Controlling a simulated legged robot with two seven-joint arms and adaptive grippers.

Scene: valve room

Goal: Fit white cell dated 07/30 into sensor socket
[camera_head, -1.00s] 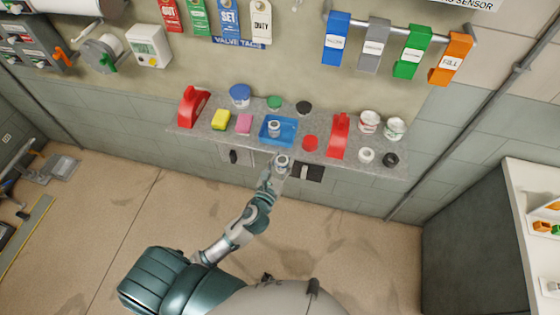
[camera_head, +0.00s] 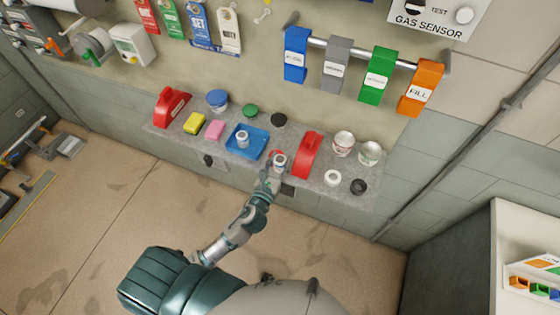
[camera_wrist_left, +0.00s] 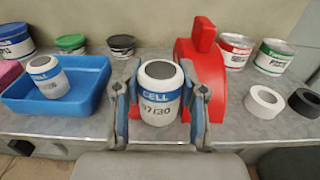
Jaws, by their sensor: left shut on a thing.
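My left gripper (camera_head: 271,170) is shut on a white cell (camera_head: 279,160). In the left wrist view the cell (camera_wrist_left: 161,92) is upright between the two fingers, with a grey top, a blue CELL band and the date 07/30. It is over the shelf's front edge, right of the blue tray. A second white cell (camera_head: 242,139) stands in the blue tray (camera_head: 258,151); its date is too small to read. The gas sensor panel (camera_head: 432,19) is on the wall at the top right, cut by the frame edge. A dark round opening (camera_head: 413,8) shows on it. My right gripper is not in view.
The shelf (camera_head: 312,187) holds red holders (camera_head: 306,155), several cans (camera_head: 369,153), a white ring (camera_head: 332,177), a black ring (camera_head: 358,187) and sponges (camera_head: 195,123). Blue, grey, green and orange tags (camera_head: 421,88) hang from a rail below the sensor panel.

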